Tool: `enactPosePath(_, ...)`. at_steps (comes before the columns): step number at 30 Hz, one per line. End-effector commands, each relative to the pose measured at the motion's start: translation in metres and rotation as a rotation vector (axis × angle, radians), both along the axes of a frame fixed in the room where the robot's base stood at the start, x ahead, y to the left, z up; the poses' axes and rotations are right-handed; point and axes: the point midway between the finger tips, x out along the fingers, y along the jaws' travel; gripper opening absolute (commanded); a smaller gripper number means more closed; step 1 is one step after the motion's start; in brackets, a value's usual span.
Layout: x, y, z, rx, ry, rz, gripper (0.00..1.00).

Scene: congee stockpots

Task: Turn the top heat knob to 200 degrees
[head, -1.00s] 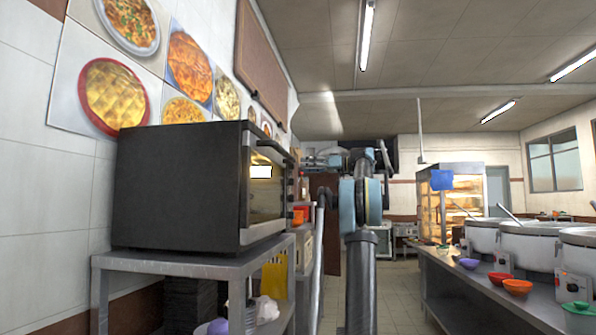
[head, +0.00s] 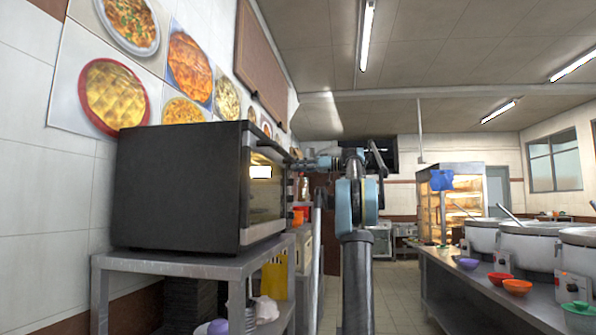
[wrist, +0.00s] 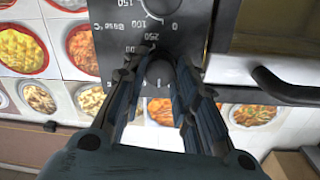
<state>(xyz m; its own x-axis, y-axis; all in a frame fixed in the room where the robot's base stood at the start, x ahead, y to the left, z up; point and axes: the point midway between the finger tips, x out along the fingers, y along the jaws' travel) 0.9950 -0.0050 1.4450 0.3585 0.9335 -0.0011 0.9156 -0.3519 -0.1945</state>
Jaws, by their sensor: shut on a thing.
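The black oven (head: 180,190) stands on a metal table, its front turned to the right in the head view. The wrist view looks upside down and shows its control panel (wrist: 108,50). My gripper (wrist: 157,62) is shut on a round dark heat knob (wrist: 158,74), with one finger on each side. This appears to be the top knob. A second knob (wrist: 158,7), with a "Base °C" scale, sits at the picture's upper edge. The fingers hide part of the held knob and its scale, so its setting cannot be read. In the head view the gripper tip is hard to make out.
The oven door handle (wrist: 300,92) juts out beside my gripper in the wrist view. The metal table (head: 190,265) stands below the oven. A counter with pots (head: 535,245) and bowls runs along the right. The aisle floor between is clear.

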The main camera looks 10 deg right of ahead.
Motion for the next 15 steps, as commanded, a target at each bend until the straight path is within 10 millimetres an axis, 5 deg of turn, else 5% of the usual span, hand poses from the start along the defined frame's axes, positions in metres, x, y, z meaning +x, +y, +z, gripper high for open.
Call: enactPosePath(15, 0.0027, -0.0015, 0.0006, 0.052, 0.151, -0.006, 0.03)
